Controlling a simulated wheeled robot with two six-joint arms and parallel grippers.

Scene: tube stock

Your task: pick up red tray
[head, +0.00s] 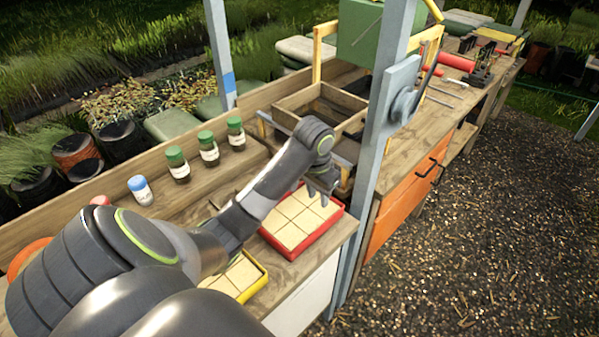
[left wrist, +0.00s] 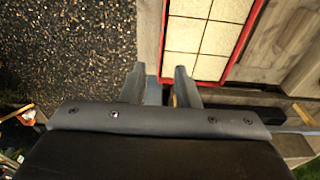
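The red tray (head: 325,232) sits on the wooden bench at its front edge, holding several pale square blocks. In the left wrist view the tray's red rim (left wrist: 246,40) runs around the pale squares. My left gripper (head: 321,198) points down at the tray's far right corner in the head view. In the left wrist view its two fingers (left wrist: 159,82) are apart, with a corner of the tray showing between and just beyond them. I cannot tell whether a finger touches the rim. My right gripper is not in view.
A yellow tray (head: 262,284) of similar blocks is partly hidden by my arm. Several green-capped jars (head: 207,148) and a blue-capped jar (head: 140,190) stand behind. A wooden divided box (head: 300,95) and a grey post (head: 378,150) stand close to my gripper.

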